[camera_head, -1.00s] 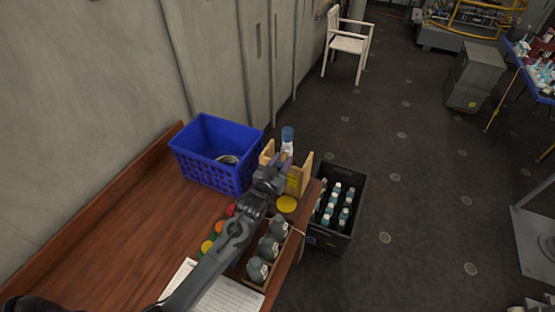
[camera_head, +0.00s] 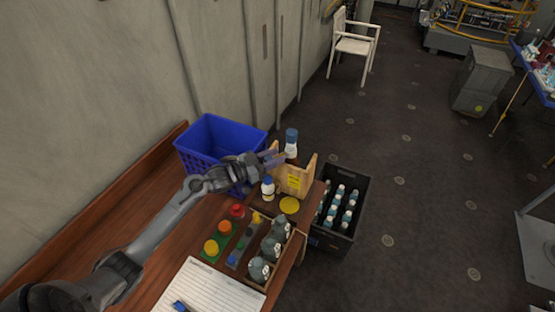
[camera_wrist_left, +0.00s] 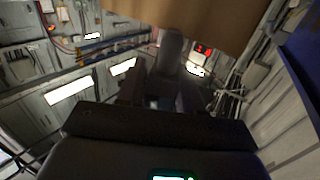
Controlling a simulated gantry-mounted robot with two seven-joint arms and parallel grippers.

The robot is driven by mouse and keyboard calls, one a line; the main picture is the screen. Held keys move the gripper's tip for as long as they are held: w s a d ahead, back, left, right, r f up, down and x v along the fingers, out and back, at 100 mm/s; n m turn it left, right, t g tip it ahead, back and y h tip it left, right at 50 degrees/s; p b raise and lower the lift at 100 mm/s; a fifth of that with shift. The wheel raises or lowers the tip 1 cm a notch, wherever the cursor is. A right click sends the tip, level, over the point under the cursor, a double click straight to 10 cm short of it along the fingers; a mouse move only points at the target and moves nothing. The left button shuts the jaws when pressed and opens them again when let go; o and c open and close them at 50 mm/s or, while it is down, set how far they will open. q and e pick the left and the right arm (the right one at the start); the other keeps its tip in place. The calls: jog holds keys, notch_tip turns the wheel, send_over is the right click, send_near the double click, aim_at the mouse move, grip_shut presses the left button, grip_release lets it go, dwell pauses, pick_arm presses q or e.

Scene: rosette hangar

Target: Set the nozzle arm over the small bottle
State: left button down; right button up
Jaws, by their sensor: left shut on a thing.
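The wooden holder (camera_head: 300,181) with a yellow label stands at the far right end of the table. A white bottle with a blue top (camera_head: 291,145) stands up from it. A small white bottle with a dark cap (camera_head: 268,187) stands upright in front of the holder's left side. My left gripper (camera_head: 268,158) is above and slightly behind the small bottle, beside the blue-topped bottle. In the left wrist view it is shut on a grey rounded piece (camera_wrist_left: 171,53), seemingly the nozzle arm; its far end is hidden. My right gripper is not in view.
A blue basket (camera_head: 205,143) stands close behind my left arm. Grey bottles (camera_head: 271,248) in a wooden tray, coloured knobs (camera_head: 211,247) and a paper sheet (camera_head: 208,290) lie nearer. A black crate of bottles (camera_head: 353,184) stands beyond the table's right edge. A yellow disc (camera_head: 289,205) lies near the holder.

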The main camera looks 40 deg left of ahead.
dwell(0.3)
pick_arm(q)
jog(key=c, duration=0.8)
grip_release()
jog(key=shift+w, duration=0.1)
jog(key=v, duration=1.1)
jog(key=shift+r, duration=0.15)
